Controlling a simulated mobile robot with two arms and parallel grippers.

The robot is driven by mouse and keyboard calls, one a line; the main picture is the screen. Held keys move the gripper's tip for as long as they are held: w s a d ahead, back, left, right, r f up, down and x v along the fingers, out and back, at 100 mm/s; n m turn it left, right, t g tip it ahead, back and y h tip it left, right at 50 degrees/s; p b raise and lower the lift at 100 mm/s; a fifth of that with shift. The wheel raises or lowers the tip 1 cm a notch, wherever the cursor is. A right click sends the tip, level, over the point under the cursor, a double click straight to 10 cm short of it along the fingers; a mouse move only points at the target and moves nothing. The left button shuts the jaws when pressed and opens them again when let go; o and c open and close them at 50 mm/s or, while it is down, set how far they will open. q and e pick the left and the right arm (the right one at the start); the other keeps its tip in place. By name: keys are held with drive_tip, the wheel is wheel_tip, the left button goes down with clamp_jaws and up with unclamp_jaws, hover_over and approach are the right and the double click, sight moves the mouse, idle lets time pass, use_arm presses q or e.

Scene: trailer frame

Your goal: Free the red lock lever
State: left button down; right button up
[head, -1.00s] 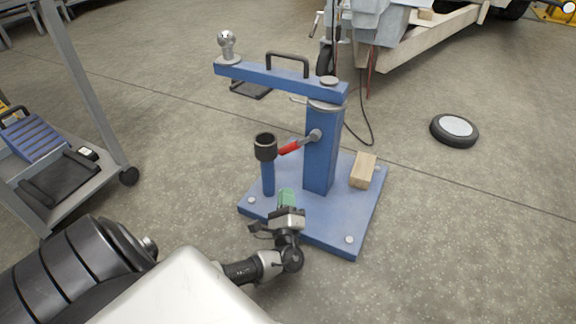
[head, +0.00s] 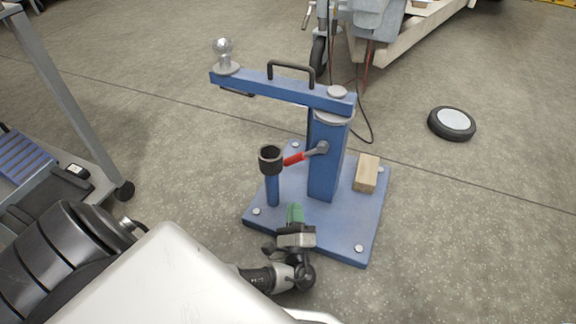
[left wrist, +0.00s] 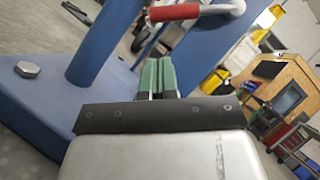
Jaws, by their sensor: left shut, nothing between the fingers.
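The red lock lever (head: 294,158) sticks out to the left from the blue post (head: 325,175) of the stand, its grey arm joined to a pivot on the post. Its red grip ends close to the black cup (head: 270,158) on the short blue tube. In the left wrist view the red grip (left wrist: 174,12) shows at the top, beyond the fingers. My left gripper (head: 295,212) has green fingertips, which are shut and empty; they also show in the left wrist view (left wrist: 157,75). It is below the lever, over the base plate, apart from the lever. My right gripper is not in view.
The blue base plate (head: 345,228) carries bolts and a wooden block (head: 367,174). The swing arm (head: 285,88) with handle and tow ball (head: 224,50) spans above. A wheel (head: 452,124) lies on the floor at right. A grey cart (head: 75,185) stands at left.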

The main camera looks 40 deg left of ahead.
sight(303, 155)
use_arm(q)
drive_tip(key=shift+w, duration=0.15)
drive_tip(key=b+x, duration=0.4)
drive_tip(key=x, duration=0.5)
drive_tip(key=shift+w+a+r, duration=0.15)
drive_tip(key=shift+w+a, duration=0.05)
drive_tip(key=shift+a, duration=0.1)
drive_tip(key=shift+s, duration=0.1)
